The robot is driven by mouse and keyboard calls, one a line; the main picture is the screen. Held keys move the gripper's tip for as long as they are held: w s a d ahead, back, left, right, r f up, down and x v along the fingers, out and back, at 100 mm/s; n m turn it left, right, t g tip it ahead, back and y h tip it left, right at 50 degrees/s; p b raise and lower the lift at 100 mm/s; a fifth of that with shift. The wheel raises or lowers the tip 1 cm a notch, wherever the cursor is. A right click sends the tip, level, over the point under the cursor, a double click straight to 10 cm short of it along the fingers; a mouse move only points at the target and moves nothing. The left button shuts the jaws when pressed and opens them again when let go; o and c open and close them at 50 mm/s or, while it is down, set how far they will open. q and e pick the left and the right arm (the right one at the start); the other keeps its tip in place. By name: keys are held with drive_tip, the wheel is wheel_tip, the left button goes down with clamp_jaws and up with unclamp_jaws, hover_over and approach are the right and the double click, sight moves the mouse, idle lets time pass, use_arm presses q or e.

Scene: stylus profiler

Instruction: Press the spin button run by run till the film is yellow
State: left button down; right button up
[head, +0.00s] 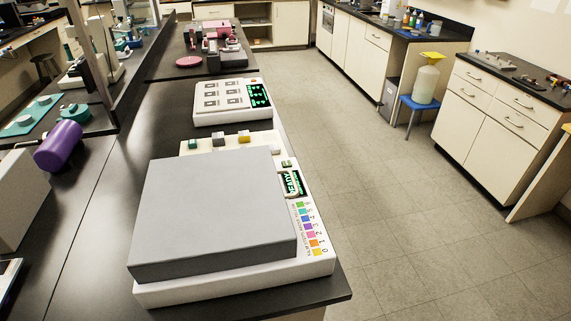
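A white machine (315,269) with a large flat grey block on top (215,205) stands on the near black bench. On its right edge are a small dark display with green lettering (293,184) that seems to read READY, and a numbered strip of colour patches (308,228). A small green-marked part (287,163) sits just behind the display; I cannot tell whether it is the spin button. No film is plainly visible, so its colour cannot be told. Neither of my grippers is in view.
Behind the machine, a cream strip holds teal (191,143), grey-brown (218,139) and yellow (244,136) blocks. Farther back is a white panel (222,103) with a green-lit display. A purple cylinder (62,146) lies at left. Open floor (390,200) runs along the right.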

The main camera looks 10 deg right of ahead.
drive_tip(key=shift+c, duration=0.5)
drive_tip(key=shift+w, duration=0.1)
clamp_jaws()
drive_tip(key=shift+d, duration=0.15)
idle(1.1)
